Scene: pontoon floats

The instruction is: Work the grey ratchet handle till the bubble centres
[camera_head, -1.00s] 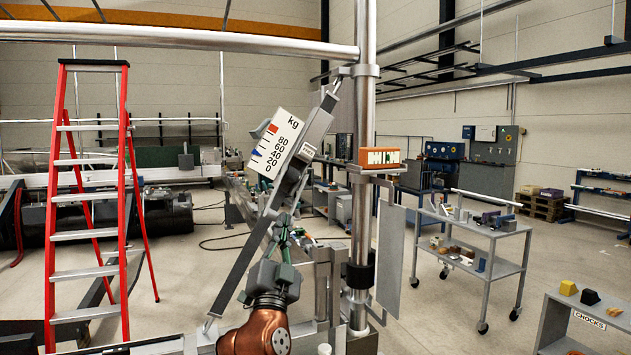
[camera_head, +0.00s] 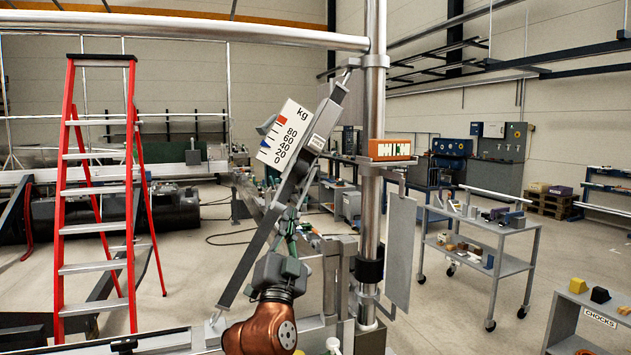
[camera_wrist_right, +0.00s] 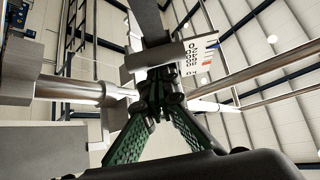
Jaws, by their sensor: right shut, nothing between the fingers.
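A grey diagonal brace (camera_head: 250,262) with a ratchet mechanism runs from low left up to the steel post. The ratchet handle cannot be told clearly from the grey parts around it. A white kg scale (camera_head: 285,135) with red and blue marks is fixed beside it. An orange spirit level (camera_head: 391,149) sits on a small shelf at the post; its bubble is too small to read. My right gripper (camera_head: 292,213) is shut and empty at the brace, below the scale. Its green fingers (camera_wrist_right: 158,98) meet close to a grey block (camera_wrist_right: 155,62) in the wrist view; contact is unclear.
The steel post (camera_head: 374,100) and a horizontal rail (camera_head: 180,33) frame the work area. A red ladder (camera_head: 100,190) stands left. A grey plate (camera_head: 400,250) hangs right of the post. A trolley (camera_head: 500,240) and a chocks shelf (camera_head: 590,310) stand further right.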

